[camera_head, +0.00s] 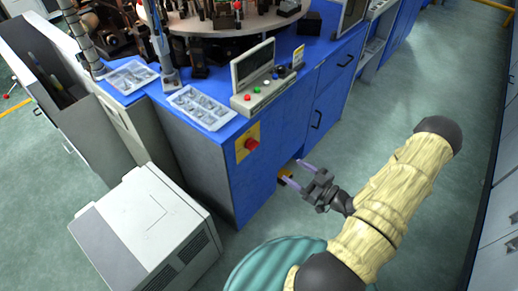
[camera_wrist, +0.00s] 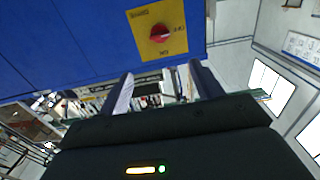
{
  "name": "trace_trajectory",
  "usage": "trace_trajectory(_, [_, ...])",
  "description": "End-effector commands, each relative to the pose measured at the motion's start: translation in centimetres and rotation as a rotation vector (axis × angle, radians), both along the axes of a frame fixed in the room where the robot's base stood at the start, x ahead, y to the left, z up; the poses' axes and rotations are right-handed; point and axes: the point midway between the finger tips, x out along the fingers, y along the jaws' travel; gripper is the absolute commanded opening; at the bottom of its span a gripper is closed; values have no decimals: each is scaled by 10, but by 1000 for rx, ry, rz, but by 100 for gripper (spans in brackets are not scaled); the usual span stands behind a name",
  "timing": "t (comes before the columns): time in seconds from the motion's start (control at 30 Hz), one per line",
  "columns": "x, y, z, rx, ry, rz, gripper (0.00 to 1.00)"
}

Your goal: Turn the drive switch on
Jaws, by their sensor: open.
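The drive switch is a red knob (camera_head: 251,144) on a yellow plate (camera_head: 241,151), fixed to the blue cabinet's face near its left corner. In the wrist view the red knob (camera_wrist: 161,33) shows close up on the yellow plate (camera_wrist: 176,14), with lettering upside down. I cannot tell for sure which setting it points to. My gripper (camera_head: 300,172) is open and empty, lower and to the right of the switch in the head view. In the wrist view its two fingers (camera_wrist: 159,85) lie below the plate, apart from the knob.
The blue cabinet (camera_head: 290,122) carries a control box (camera_head: 254,68) with coloured buttons and two part trays. A white machine (camera_head: 145,225) stands on the floor at lower left. Open floor is at right.

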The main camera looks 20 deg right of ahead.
Motion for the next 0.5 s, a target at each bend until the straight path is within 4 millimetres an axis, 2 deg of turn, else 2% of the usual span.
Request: trace_trajectory(0.5, [73, 54, 0, 1, 1, 3, 65])
